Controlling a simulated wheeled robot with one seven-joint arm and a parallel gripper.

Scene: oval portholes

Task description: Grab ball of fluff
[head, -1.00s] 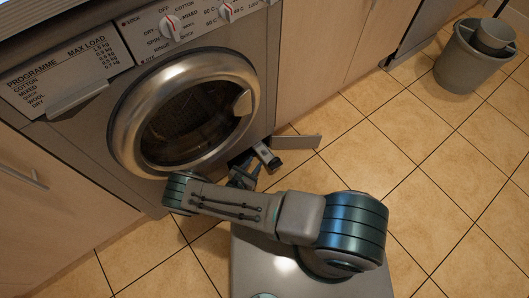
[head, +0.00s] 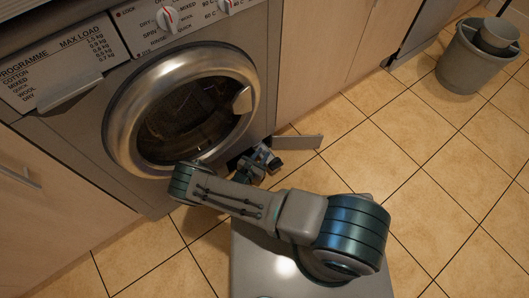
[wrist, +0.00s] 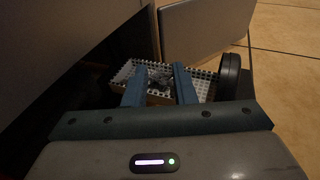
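A pale grey ball of fluff (wrist: 160,77) lies in a white perforated filter tray (wrist: 203,82) in the wrist view. The tray sticks out of the low opening of the washing machine (head: 75,125) and has a round black knob (wrist: 230,75) at its right end. My gripper (wrist: 160,84) is open, its two blue fingers apart over the near side of the tray. The fluff shows between and just beyond the fingertips; I cannot tell whether they touch it. In the head view, my gripper (head: 257,163) is at the opening, partly behind my arm, and the fluff cannot be made out.
An open flap (head: 298,143) stands out to the right of the opening; it also shows behind the tray in the wrist view (wrist: 205,30). The machine front rises close to my arm. A grey bin (head: 477,58) stands far right. The tiled floor (head: 430,150) on the right is clear.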

